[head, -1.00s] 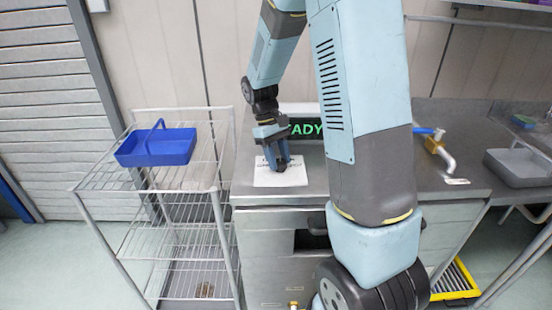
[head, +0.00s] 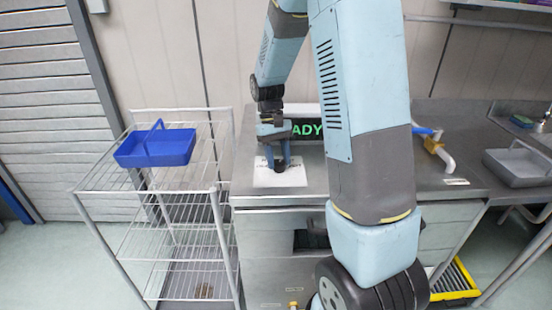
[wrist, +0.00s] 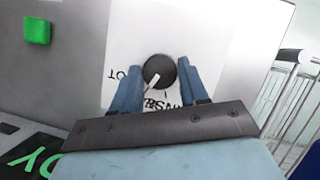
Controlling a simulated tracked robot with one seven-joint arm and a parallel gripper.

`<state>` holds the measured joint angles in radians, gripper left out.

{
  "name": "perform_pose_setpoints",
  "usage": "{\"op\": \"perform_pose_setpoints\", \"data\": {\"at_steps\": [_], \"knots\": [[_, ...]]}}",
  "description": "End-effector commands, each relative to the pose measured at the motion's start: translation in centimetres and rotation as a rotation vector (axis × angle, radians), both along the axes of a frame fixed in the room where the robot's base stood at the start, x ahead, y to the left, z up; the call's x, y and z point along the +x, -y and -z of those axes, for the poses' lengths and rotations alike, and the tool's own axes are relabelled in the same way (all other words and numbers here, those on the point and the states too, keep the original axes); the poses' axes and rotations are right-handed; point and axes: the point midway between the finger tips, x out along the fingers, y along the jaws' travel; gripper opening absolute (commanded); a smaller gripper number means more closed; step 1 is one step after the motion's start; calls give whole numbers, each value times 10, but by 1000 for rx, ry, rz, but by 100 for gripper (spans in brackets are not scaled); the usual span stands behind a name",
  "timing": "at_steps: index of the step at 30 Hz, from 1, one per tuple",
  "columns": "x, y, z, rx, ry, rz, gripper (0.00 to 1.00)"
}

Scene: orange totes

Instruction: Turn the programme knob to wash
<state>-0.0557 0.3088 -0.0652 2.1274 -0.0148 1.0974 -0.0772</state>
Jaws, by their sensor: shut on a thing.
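The programme knob (wrist: 159,72) is round and black with a white pointer. In the wrist view the pointer slants down and left. My gripper (wrist: 161,82) has its blue fingers on either side of the knob and is shut on it. The white label plate (wrist: 185,30) around the knob carries upside-down black lettering, partly hidden by my fingers, so I cannot tell which word the pointer meets. In the head view my gripper (head: 278,162) reaches down to the white plate (head: 292,178) on the steel counter.
A display with green letters (head: 306,128) stands behind the plate, partly hidden by my arm. A green button (wrist: 37,31) shows in the wrist view. A wire rack (head: 110,182) with a blue basket (head: 155,147) stands left. A grey tray (head: 516,165) lies at the right.

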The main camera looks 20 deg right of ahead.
Motion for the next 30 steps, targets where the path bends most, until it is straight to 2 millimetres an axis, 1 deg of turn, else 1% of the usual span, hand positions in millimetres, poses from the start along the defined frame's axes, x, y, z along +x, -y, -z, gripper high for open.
{"op": "perform_pose_setpoints", "data": {"at_steps": [1, 2, 9, 17, 20, 23, 30], "knots": [[1, 1, 0, -1, 3, 1, 13], [1, 1, 0, -1, 3, 0, 45], [1, 0, 0, -1, 2, 0, 67], [1, 0, -1, 0, 1, -1, 67], [3, 0, -6, 0, 2, -1, 67], [8, -1, -18, 0, 4, -1, 67], [27, -2, -60, -1, 4, 0, 67]]}}
